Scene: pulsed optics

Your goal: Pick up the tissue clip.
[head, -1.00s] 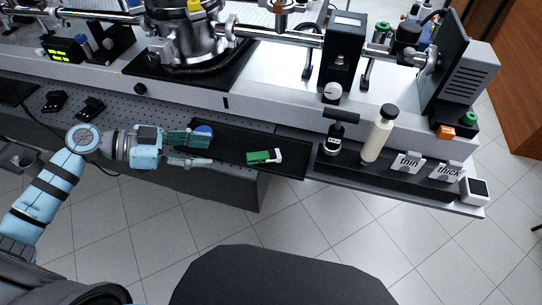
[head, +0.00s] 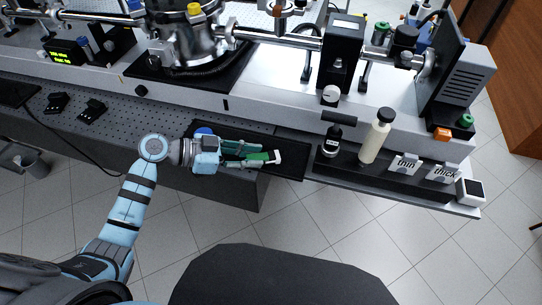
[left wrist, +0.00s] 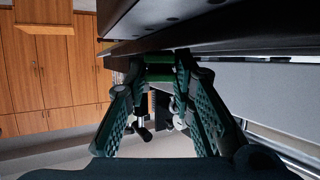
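The tissue clip (head: 276,157) is green with a white end. It lies on the black tray in the head view, its white end to the right. My left gripper (head: 257,156) reaches in from the left at the clip, with its fingers apart on either side of the clip's green part. In the left wrist view the green of the clip (left wrist: 160,73) shows between the fingertips. I cannot tell whether the fingers touch it. The fingers hide part of the clip in the head view. My right gripper is not in view.
The black tray (head: 291,171) sits along the front of the optics bench. A blue round thing (head: 204,131) is behind my left gripper. To the right a dark rack holds a small dark bottle (head: 332,140), a cream bottle (head: 376,137), and "thin" and "thick" cards.

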